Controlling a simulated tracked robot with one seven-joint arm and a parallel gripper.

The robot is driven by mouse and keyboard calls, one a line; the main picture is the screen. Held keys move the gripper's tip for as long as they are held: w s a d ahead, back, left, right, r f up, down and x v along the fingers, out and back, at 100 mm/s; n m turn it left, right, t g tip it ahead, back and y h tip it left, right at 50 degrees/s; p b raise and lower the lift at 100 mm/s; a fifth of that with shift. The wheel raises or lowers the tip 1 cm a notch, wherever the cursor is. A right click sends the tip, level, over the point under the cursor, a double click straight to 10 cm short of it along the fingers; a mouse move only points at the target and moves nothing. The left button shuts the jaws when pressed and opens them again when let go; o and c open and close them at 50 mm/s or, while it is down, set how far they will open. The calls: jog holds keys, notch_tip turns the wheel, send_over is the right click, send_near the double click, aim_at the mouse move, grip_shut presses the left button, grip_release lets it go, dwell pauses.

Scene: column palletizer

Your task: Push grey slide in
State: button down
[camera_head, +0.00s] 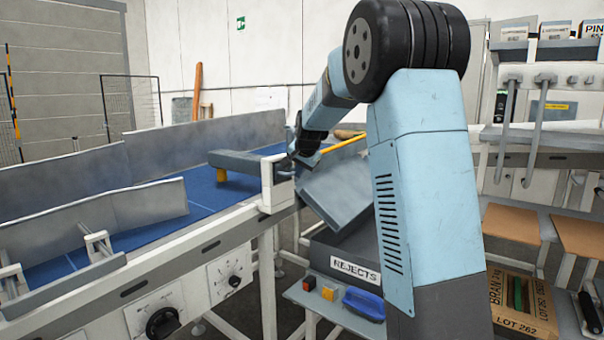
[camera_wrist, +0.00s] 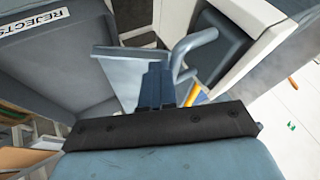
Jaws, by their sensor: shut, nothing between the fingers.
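The grey slide (camera_head: 248,163) looks like a long grey bar lying across the blue conveyor belt in the head view. Its near end meets a white bracket (camera_head: 277,182) at the conveyor's edge. In the wrist view a bent grey handle (camera_wrist: 194,42) stands out beside a dark grey block in a white frame (camera_wrist: 249,18). My gripper (camera_head: 303,158) is by the bracket, on the outer side of the conveyor. In the wrist view its shut fingers (camera_wrist: 157,82) are close beside the handle with nothing between them. I cannot tell whether they touch it.
A tilted grey chute (camera_head: 340,190) lies under my gripper, above the bin marked REJECTS (camera_head: 355,271). Grey side walls (camera_head: 60,185) line the belt. A shelf with boxes stands at the right.

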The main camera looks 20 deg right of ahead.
jog(key=shift+w+a+r, duration=0.15)
jog(key=shift+a, duration=0.05)
jog(key=s+d+r, duration=0.3)
jog(key=s+r, duration=0.4)
jog(key=s, duration=0.3)
jog(key=s+a+f+n, duration=0.2)
jog(key=s+f+n, duration=0.1)
jog(key=s, duration=1)
jog(key=s+a+f+n+g, duration=0.1)
jog(key=s+a+f+n, duration=0.1)
jog(key=s, duration=1.1)
jog(key=s+a+f+n+g, duration=0.1)
jog(key=s+a+f+n, duration=0.1)
jog(key=s, duration=1.1)
notch_tip(320, 180, down, 2)
jog(key=shift+s+n, duration=0.15)
jog(key=shift+n, duration=0.75)
